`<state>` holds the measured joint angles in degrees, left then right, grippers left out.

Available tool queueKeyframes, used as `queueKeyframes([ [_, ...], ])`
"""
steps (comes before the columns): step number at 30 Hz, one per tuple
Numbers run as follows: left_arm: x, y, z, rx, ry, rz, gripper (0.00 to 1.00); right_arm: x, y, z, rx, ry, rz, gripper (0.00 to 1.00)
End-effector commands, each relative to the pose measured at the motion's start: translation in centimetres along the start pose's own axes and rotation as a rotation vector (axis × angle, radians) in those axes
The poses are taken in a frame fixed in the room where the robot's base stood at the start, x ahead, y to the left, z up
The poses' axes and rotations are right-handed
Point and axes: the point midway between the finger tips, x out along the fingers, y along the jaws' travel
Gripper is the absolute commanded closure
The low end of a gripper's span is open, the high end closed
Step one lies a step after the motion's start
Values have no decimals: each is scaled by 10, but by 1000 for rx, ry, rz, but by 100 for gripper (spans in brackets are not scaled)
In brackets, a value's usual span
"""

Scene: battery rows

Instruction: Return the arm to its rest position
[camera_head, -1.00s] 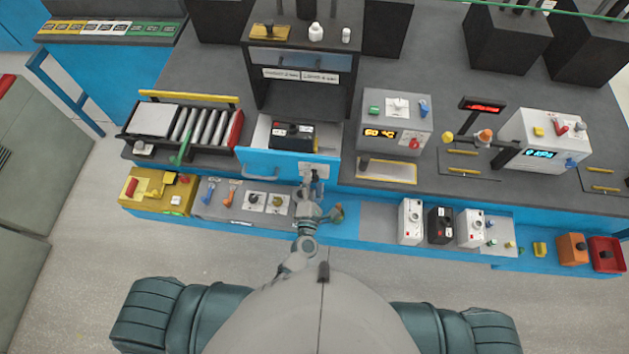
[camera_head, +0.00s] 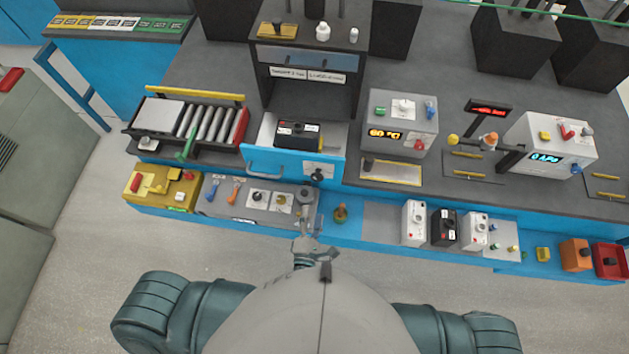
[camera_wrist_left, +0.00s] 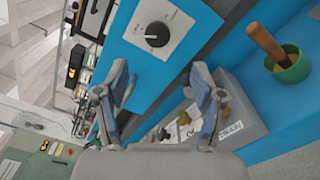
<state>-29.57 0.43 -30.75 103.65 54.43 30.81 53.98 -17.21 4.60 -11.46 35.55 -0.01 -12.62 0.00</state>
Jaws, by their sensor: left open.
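My left arm reaches forward from my body in the head view, with my left gripper (camera_head: 306,194) over the right end of the grey tool panel (camera_head: 235,211). The wrist view shows both fingers of the gripper (camera_wrist_left: 158,88) spread apart with nothing between them. Beyond the fingertips is a white plate with a black dial (camera_wrist_left: 158,34) on a blue front. In the head view this dial (camera_head: 317,174) is on the front of the open blue drawer (camera_head: 262,163), apart from the gripper. My right gripper is not in view.
A black battery (camera_head: 297,134) sits in the open drawer. A green cup with a wooden handle (camera_head: 341,214) stands right of the gripper, also in the wrist view (camera_wrist_left: 290,68). White and black batteries (camera_head: 443,226) stand farther right. The floor before the bench is clear.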

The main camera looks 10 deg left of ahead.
Motion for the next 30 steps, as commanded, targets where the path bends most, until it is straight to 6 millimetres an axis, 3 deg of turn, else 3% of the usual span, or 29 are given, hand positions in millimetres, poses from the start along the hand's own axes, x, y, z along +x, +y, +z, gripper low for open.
queueKeyframes([
  [8, 0, -3, -1, 11, -2, -6, 32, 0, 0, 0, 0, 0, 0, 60],
  [11, -1, -26, -11, 106, -18, -49, 32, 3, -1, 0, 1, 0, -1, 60],
  [14, -6, -74, -35, 316, -60, -149, 32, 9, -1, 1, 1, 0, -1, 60],
  [18, -28, -158, -90, 686, -154, -349, 32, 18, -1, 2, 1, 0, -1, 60],
  [23, -74, -241, -169, 1072, -295, -608, 32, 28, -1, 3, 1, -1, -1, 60],
  [27, -136, -300, -251, 1375, -469, -872, 32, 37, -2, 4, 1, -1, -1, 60],
  [30, -188, -326, -307, 1546, -619, -1063, 32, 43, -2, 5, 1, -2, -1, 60],
])
